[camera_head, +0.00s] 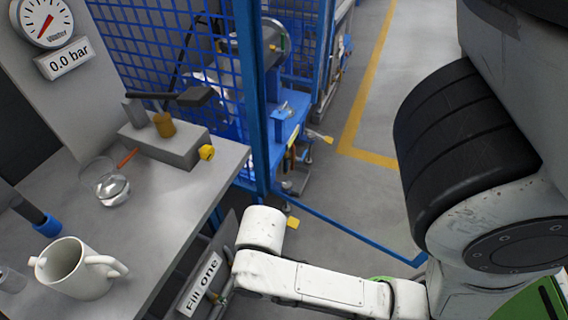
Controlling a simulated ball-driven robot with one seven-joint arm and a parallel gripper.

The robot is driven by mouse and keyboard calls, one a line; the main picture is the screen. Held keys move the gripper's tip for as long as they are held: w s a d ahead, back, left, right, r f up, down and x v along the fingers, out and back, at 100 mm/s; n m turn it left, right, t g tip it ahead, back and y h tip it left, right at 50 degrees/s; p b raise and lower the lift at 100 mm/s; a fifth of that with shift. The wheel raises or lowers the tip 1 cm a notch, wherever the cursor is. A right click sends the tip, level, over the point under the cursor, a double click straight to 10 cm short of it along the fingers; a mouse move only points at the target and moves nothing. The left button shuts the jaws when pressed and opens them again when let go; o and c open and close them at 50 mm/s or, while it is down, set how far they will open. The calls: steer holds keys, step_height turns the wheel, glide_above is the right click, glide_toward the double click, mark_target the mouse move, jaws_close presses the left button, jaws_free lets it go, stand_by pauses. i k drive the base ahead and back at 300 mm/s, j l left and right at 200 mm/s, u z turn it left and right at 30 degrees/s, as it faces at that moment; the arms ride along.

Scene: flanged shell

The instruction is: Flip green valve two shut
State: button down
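No green valve marked two can be made out in the head view. My arm reaches across the bottom of the view, close to the right of the label. My gripper is not in view, so its state and its place relative to any valve do not show.
A blue mesh fence (257,100) stands behind.

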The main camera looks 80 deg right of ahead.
mark_target(222, 301)
steer(key=k+l, duration=0.2)
steer(key=k, duration=0.25)
steer(key=k+l, duration=0.2)
steer(key=k, duration=0.3)
